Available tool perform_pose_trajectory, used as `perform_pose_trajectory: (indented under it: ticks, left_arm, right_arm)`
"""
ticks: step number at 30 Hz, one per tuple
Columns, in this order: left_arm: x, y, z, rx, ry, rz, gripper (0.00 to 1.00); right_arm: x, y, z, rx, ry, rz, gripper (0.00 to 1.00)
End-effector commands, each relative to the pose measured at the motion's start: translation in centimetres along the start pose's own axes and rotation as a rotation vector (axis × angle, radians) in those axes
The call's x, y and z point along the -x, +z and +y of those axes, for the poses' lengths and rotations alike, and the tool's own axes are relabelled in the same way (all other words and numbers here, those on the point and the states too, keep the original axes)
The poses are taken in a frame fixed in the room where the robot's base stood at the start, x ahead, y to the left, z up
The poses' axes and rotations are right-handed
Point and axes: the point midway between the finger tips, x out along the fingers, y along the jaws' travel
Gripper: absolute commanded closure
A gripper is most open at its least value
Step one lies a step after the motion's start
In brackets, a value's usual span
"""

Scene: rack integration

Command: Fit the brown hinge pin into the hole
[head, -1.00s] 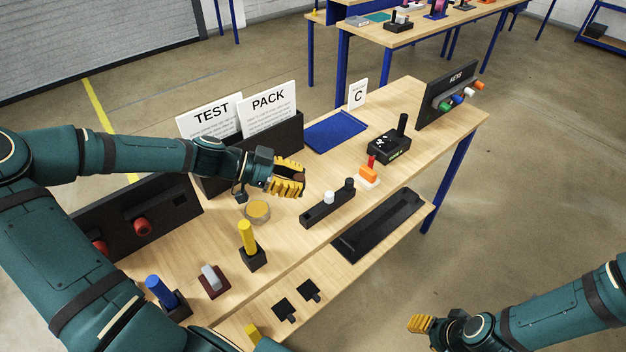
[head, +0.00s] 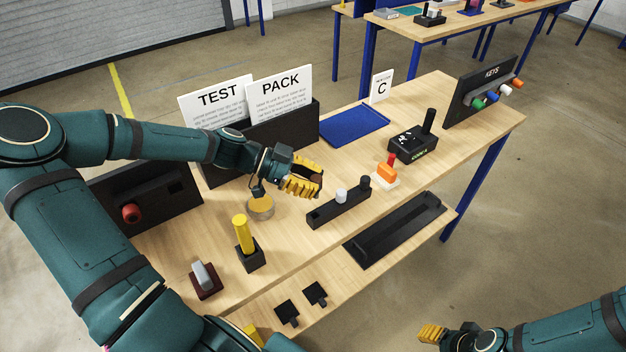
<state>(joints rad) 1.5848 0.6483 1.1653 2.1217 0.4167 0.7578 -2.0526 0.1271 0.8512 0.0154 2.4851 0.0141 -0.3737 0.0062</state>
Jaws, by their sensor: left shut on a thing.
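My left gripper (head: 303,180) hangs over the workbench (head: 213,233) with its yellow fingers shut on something. A dark brown bit shows between the fingers and looks like the brown hinge pin (head: 318,175); the fingers hide most of it. A black bar-shaped block (head: 325,212) with a white knob and a black knob lies just to the right of and below this gripper. I cannot make out which hole is the pin's. My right gripper (head: 432,334) is at the bottom right, away from the bench; its finger opening is unclear.
A round tan disc (head: 260,207) lies below the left gripper. A yellow peg (head: 244,234) stands in a black base nearby. The document holder (head: 290,132) stands behind. An orange switch (head: 386,173), black box (head: 412,143), blue mat (head: 353,125) and key panel (head: 480,95) lie rightward.

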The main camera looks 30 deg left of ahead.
Motion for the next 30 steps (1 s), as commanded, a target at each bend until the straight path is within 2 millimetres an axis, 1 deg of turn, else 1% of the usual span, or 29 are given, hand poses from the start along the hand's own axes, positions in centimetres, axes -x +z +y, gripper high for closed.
perform_pose_trajectory:
  ticks: [4, 9, 21, 25, 30]
  left_arm:
    - [0.3, -0.3, 0.0, 0.002, -0.002, 0.007, 1.0]
    - [-0.3, 1.3, 0.0, 0.002, -0.002, 0.006, 1.0]
    - [-1.7, 4.6, 0.0, 0.002, -0.002, 0.006, 1.0]
    - [-1.9, 5.2, 0.0, 0.001, -0.002, 0.006, 1.0]
    - [-2.0, 5.3, 0.0, 0.0, -0.002, 0.005, 1.0]
  right_arm:
    - [0.8, -0.3, -0.3, -0.002, 0.0, 0.006, 0.53]
    - [-0.4, 0.1, 0.1, 0.0, 0.0, -0.001, 0.53]
    - [-2.2, 1.1, 0.8, 0.006, -0.002, -0.021, 0.53]
    - [-2.5, 1.3, 1.0, 0.007, -0.003, -0.025, 0.53]
    - [-2.6, 1.3, 1.0, 0.008, -0.003, -0.027, 0.53]
